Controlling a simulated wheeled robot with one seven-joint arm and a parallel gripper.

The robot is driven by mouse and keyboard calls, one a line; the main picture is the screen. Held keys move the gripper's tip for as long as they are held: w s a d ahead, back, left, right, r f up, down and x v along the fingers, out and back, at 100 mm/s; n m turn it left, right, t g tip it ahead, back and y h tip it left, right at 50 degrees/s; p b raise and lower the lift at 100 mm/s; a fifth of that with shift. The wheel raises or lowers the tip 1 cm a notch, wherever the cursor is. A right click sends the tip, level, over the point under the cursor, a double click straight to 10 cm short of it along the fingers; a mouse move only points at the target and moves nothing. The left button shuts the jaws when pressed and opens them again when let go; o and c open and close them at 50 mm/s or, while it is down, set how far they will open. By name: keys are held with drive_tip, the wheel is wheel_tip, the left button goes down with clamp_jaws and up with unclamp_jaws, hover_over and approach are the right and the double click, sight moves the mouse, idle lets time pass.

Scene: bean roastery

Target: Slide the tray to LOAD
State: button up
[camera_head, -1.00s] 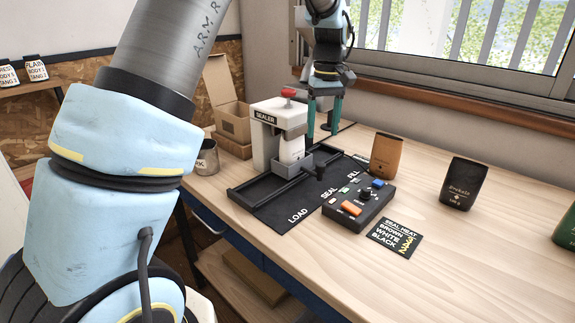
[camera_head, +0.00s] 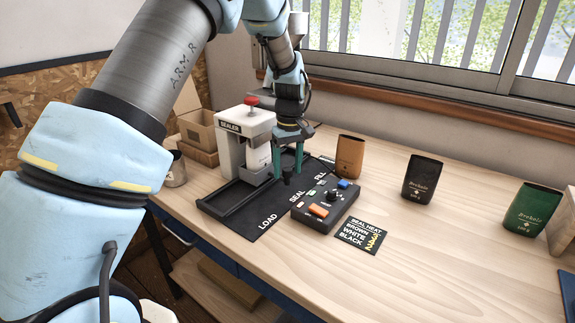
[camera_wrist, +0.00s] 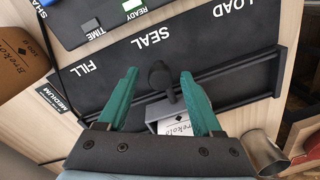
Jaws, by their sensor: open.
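The grey tray (camera_wrist: 162,109) sits on the black rail under the white sealer (camera_head: 228,150), near the SEAL mark (camera_wrist: 153,35). A pale pouch (camera_wrist: 178,127) is in it, partly hidden by my gripper. The tray's black knob handle (camera_wrist: 162,80) stands between my fingertips in the wrist view. My gripper (camera_head: 287,172) is open, its two teal fingers pointing down on either side of the knob, with gaps showing. The LOAD mark (camera_head: 268,221) is at the near left end of the black track (camera_head: 240,214).
A control box (camera_head: 326,208) with an orange button stands just right of the track. Brown (camera_head: 350,156), black (camera_head: 422,179) and green (camera_head: 532,208) pouches stand to the right. A metal cup (camera_head: 176,169) is left of the sealer. The LOAD end is clear.

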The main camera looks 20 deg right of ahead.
clamp_jaws()
idle(0.6)
idle(0.9)
